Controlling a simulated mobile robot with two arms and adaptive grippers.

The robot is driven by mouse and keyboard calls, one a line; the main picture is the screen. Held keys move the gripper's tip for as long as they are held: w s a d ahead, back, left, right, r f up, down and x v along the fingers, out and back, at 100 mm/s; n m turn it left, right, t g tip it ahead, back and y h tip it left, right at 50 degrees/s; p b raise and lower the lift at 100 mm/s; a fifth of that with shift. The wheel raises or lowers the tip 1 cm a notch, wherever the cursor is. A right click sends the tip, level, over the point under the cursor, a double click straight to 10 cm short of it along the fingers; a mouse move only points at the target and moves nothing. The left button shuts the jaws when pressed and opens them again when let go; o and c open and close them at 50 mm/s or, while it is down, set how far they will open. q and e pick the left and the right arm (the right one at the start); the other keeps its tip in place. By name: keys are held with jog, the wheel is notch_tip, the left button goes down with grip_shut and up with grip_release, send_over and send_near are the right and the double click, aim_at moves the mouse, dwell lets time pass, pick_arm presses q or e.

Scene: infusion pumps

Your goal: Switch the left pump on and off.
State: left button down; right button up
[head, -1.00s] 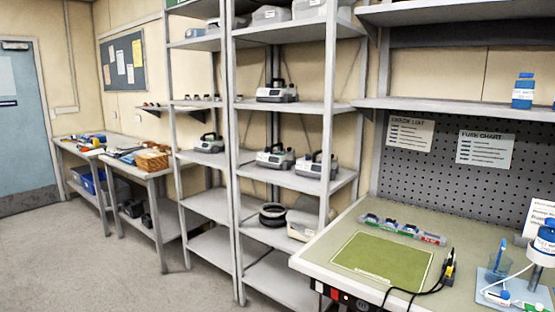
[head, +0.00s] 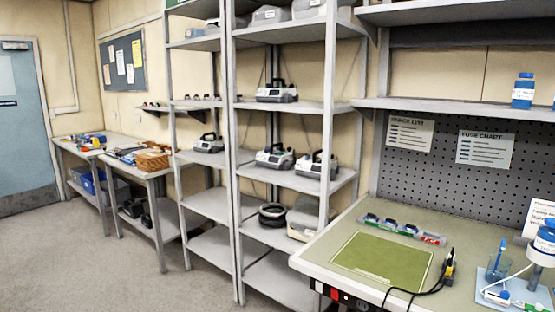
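Several grey-and-white pumps with dark carry handles stand on the metal shelves. One pump (head: 276,93) is on the upper middle shelf. Below it stand a pump (head: 275,158) on the left and a pump (head: 314,165) on the right, the latter partly behind a shelf post. Another pump (head: 208,144) stands alone on the shelf unit further left. I cannot tell which of them is the left pump. Their switches are too small to make out. Neither of my grippers is in view.
A workbench (head: 318,250) with a green mat (head: 382,259), a fuse strip (head: 402,229) and a black-and-yellow tool (head: 449,266) is at the right. Side tables (head: 160,172) stand at the left. The floor (head: 75,265) at the front left is clear.

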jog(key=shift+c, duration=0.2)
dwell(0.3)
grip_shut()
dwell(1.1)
